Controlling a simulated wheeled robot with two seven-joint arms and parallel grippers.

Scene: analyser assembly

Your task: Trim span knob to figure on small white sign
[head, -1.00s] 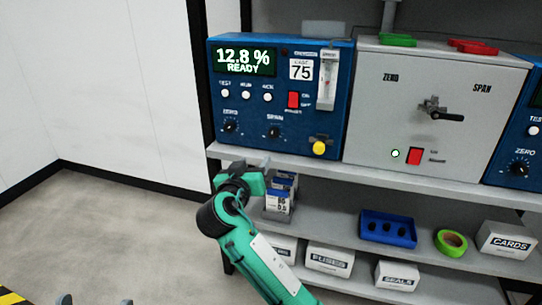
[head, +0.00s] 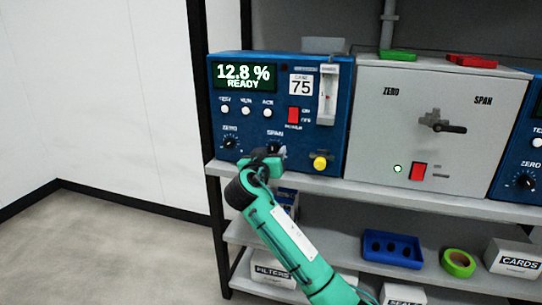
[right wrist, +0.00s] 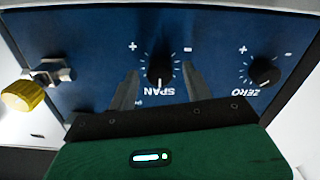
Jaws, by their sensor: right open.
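The blue analyser (head: 222,112) stands on the shelf, its display (head: 244,76) reading "12.8 % READY". A small white sign (head: 301,85) on its front reads 75; the line above it is too small to read surely. The black span knob (right wrist: 160,74) shows in the right wrist view, its white mark toward the SPAN label. My right gripper (right wrist: 160,88) is open, with one finger on each side of the knob and gaps between. In the head view my right gripper (head: 272,155) covers most of the span knob. My left gripper is out of view.
The zero knob (right wrist: 263,72) sits beside the span knob, and a yellow knob (right wrist: 20,96) on a metal fitting sticks out on the other side. A grey ZERO/SPAN box (head: 385,125) stands right of the analyser. The shelf edge (head: 350,188) runs below.

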